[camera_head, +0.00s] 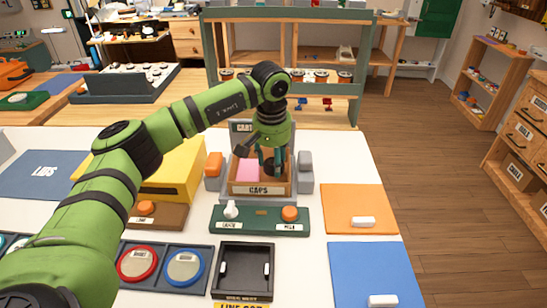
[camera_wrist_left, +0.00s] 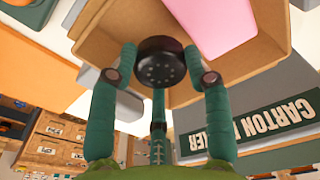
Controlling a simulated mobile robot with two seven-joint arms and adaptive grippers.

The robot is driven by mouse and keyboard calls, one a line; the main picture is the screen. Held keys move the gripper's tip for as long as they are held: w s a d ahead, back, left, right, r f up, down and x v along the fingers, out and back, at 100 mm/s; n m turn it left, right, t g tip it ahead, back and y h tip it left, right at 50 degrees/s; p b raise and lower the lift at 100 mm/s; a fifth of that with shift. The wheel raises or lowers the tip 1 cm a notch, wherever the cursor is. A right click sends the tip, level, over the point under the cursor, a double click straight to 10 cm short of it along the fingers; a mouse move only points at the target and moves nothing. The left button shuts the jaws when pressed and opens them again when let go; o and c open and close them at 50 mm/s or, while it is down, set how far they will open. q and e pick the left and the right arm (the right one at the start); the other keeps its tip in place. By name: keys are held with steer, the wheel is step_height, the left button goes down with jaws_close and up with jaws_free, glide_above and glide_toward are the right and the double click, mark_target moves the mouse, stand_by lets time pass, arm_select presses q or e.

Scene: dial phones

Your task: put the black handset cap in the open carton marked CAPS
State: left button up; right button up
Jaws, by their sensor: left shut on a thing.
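The black handset cap (camera_wrist_left: 160,62), round with small holes in its face, is between the fingertips of my left gripper (camera_wrist_left: 159,55). The gripper is shut on its sides. The open carton marked CAPS (camera_head: 279,189) stands in the middle of the white table. In the head view my left gripper (camera_head: 271,160) points down into its right half, and the dark cap (camera_head: 271,169) shows low between the fingers, within the carton's outline. I cannot tell whether the cap touches the carton floor. In the wrist view the carton's brown wall (camera_wrist_left: 98,38) is beside the cap. My right gripper is not in view.
A pink piece (camera_head: 247,169) fills the carton's left part. Grey and orange blocks flank the carton. A green panel (camera_head: 259,229) with a white lever and an orange button lies in front. A yellow box (camera_head: 178,174) is left; orange (camera_head: 359,199) and blue mats lie right.

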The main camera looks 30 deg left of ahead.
mark_target(272, 167)
arm_select(q)
steer(key=shift+f+b, duration=0.3)
steer(key=shift+f, duration=0.3)
steer(key=o, duration=0.7)
step_height(272, 167, up, 13)
steer(key=s, duration=0.1)
steer(key=shift+s+d+r, duration=0.15)
steer(key=shift+d, duration=0.05)
